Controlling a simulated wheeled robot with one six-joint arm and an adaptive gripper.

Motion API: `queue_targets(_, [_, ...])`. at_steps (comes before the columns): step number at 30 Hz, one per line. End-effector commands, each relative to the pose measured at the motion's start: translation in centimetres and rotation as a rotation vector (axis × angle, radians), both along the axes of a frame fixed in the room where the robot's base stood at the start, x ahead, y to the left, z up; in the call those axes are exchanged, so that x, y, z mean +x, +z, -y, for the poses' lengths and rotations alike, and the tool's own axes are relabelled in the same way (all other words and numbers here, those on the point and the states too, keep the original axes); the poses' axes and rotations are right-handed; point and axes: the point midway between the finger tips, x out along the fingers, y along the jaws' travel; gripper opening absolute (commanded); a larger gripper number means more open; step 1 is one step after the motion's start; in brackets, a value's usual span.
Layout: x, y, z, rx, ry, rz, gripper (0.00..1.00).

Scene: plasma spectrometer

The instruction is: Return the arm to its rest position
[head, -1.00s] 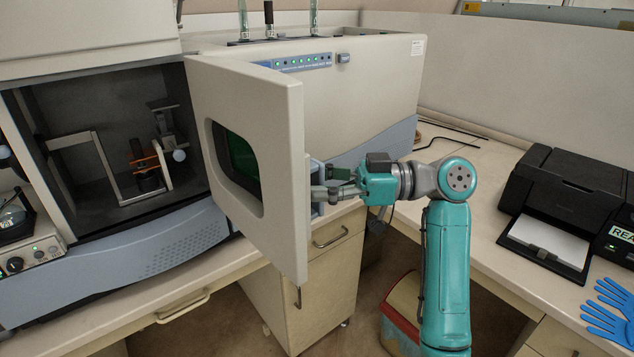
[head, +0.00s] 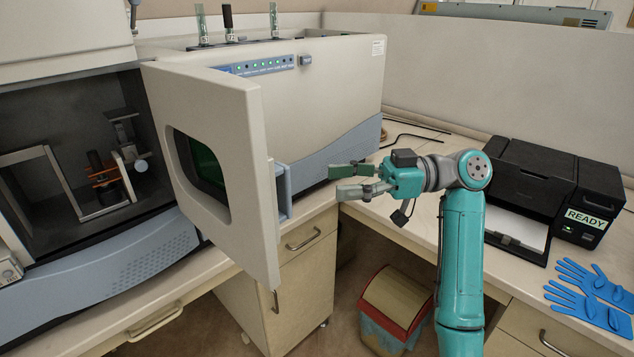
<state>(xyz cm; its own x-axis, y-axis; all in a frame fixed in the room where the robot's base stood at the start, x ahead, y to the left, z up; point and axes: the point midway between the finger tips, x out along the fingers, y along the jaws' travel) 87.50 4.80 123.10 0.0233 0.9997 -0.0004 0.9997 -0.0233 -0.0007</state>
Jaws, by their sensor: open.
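My gripper (head: 342,182) is open and empty, with its fingers pointing left. It is in the middle of the head view, in front of the spectrometer's lower right side. The spectrometer door (head: 226,118) stands wide open to the left of my gripper. Its blue-grey handle (head: 284,190) is on the door's right edge, apart from my fingertips by a clear gap. My arm (head: 461,255) rises from the bottom of the view and bends left at the elbow.
The open chamber (head: 75,160) is at the left. A black printer (head: 545,190) with a READY label and blue gloves (head: 590,290) lie on the right bench. A bin (head: 395,305) with a red rim stands on the floor. Cabinet drawers (head: 305,243) are below the door.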

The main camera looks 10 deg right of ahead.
Motion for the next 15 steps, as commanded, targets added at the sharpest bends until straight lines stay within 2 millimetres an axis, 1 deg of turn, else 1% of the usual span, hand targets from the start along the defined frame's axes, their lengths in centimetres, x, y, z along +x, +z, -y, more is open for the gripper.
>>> queue_targets(1, [0.0, 0.0, 0.6, 0.000, -0.002, -0.001, 0.58])
queue_targets(3, [0.0, 0.0, 1.1, 0.001, -0.001, -0.001, 0.58])
queue_targets(6, [0.0, 0.0, 1.5, 0.001, 0.000, 0.000, 0.58])
queue_targets(15, [0.0, 0.0, 1.6, 0.001, 0.000, 0.000, 0.58])
